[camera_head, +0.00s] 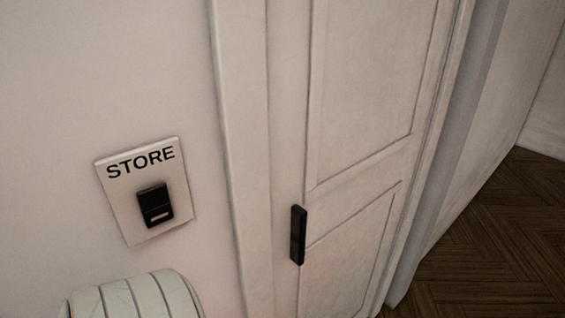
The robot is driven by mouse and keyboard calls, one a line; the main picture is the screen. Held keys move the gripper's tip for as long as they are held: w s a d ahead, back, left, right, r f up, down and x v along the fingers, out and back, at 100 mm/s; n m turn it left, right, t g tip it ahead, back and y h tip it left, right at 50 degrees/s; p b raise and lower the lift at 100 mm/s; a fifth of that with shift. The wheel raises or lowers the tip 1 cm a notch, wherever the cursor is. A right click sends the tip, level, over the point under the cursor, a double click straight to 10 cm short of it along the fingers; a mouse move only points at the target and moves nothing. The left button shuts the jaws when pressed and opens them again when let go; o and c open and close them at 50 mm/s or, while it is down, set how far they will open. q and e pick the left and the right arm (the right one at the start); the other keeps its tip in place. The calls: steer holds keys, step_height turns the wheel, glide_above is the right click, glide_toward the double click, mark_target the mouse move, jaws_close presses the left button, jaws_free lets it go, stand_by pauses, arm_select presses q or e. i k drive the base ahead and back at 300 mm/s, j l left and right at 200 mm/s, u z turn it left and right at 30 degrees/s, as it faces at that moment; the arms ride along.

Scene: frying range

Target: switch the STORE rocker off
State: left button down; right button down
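The STORE rocker (155,205) is a small black switch with a pale bar near its lower end. It sits on a white wall plate (124,203) at the left of the head view. The plate has the word STORE in black letters above the rocker and looks tilted in the picture. I cannot tell from this view which side of the rocker is pressed in. Nothing covers the rocker. Neither of my grippers is in view.
A white panelled door (355,135) with a black handle (298,235) stands shut right of the plate. A pale ribbed rounded shape, which I cannot identify, shows below the plate. Dark wooden floor (490,240) is clear at the right.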

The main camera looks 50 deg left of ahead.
mark_target(154, 201)
steer(key=k+u, duration=0.15)
steer(key=u, duration=1.95)
steer(key=k+l+z, duration=0.15)
steer(key=k+l, duration=0.6)
